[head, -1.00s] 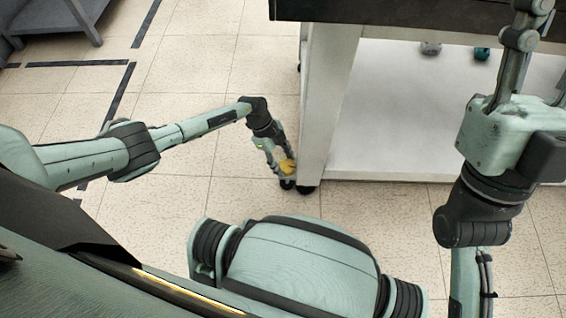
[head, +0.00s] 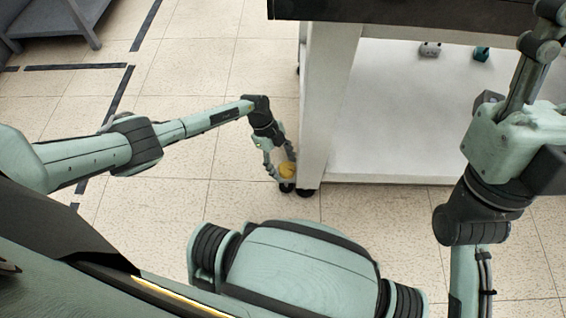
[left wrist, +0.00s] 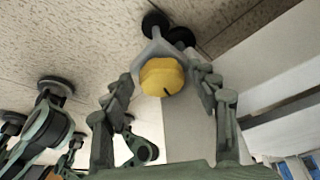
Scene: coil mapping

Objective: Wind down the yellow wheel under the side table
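The yellow wheel (head: 287,170) is low down at the near left leg of the side table (head: 325,95), just above a black caster. In the left wrist view the yellow wheel (left wrist: 162,77) is a lobed knob with a dark notch, set in a grey bracket. My left gripper (head: 276,163) reaches down beside the table leg. In the left wrist view its fingers stand apart on both sides of the wheel, with a gap visible on each side. My right arm is at the right of the head view; its gripper is not seen.
The side table has a dark top (head: 400,10) and a white lower shelf (head: 400,120) with small grey and teal items at its back. Tiled floor (head: 210,75) with dark tape strips is clear to the left. A grey bench (head: 45,20) stands at the far left.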

